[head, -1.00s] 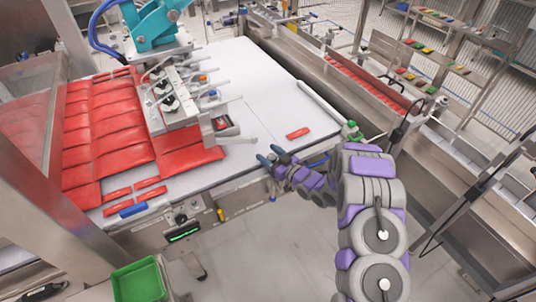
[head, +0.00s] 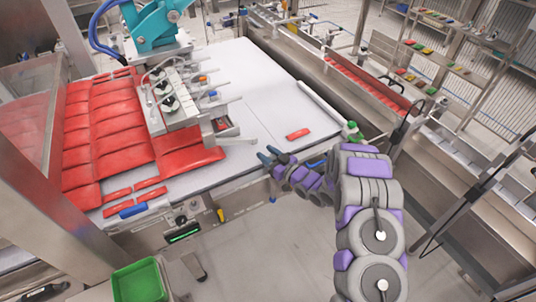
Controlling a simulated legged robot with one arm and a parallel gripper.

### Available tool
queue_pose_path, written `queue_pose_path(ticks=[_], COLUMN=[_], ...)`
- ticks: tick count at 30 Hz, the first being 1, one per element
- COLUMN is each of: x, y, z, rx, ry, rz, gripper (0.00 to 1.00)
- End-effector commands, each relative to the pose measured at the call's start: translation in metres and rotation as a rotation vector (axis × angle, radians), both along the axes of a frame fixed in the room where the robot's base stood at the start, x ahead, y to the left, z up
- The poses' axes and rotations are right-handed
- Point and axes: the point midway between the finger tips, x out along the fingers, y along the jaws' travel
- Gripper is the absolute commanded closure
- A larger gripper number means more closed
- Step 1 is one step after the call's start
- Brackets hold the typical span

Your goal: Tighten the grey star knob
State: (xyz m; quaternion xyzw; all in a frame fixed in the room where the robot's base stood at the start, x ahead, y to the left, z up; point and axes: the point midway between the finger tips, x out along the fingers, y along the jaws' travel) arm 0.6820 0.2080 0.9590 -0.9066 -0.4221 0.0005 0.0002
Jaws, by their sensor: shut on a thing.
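My gripper (head: 268,154), with dark blue-grey fingertips, is at the front right edge of the white conveyor table (head: 262,95). My purple and grey arm reaches to it from the lower right. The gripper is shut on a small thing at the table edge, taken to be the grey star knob. The knob is too small and too covered by the fingers to make out its shape or angle.
Red packs (head: 125,130) cover the left of the table under a teal picker arm (head: 152,25). A loose red pack (head: 298,134) lies near my gripper. A white roller (head: 320,103) and green-capped bottle (head: 352,130) are to the right. A green bin (head: 138,283) stands at lower left.

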Motion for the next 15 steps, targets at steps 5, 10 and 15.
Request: queue_pose_path(ticks=[5,10,15], x=[0.0002,0.0002,0.0015], y=[-0.0001,-0.0001,-0.0006], z=[0.0001,-0.0004,-0.0002], rx=[0.001,0.001,0.000], ry=[0.001,0.003,0.001], rz=[-0.020,-0.088,-0.198], gripper=[0.86,0.86,0.86])
